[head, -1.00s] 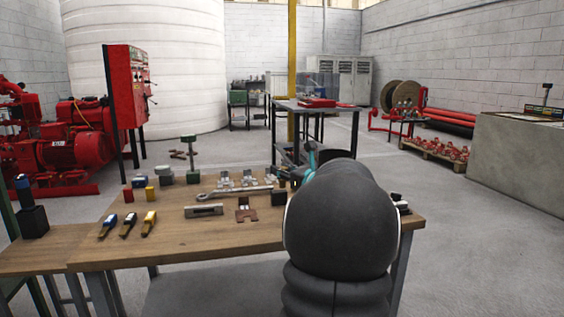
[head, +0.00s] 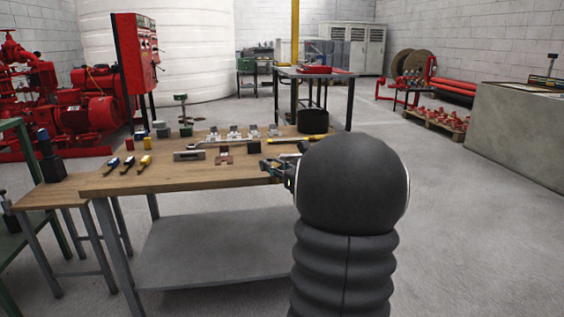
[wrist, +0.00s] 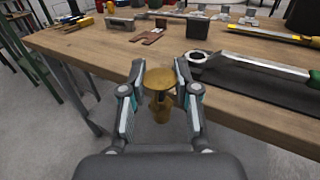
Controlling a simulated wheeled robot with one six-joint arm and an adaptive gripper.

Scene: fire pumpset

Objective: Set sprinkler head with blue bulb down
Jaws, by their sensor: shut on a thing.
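The sprinkler head (wrist: 160,82) is brass-coloured, with a round flat plate facing up and a narrower body below. It is held between the two fingers of my gripper (wrist: 159,74) in the wrist view, just off the front edge of the wooden workbench (wrist: 100,45). Its bulb cannot be made out, so its colour does not show. In the head view my gripper (head: 280,170) is partly hidden behind my dark arm, at the front right edge of the workbench (head: 160,178). The sprinkler head cannot be seen there.
A wrench with a green handle (wrist: 265,66) lies near the bench's front edge. Behind it are a yellow-and-black tool (wrist: 268,33), a brown slotted block (wrist: 148,36) and a black round container (head: 312,121). Bare wood shows along the front edge. Open floor lies to the right.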

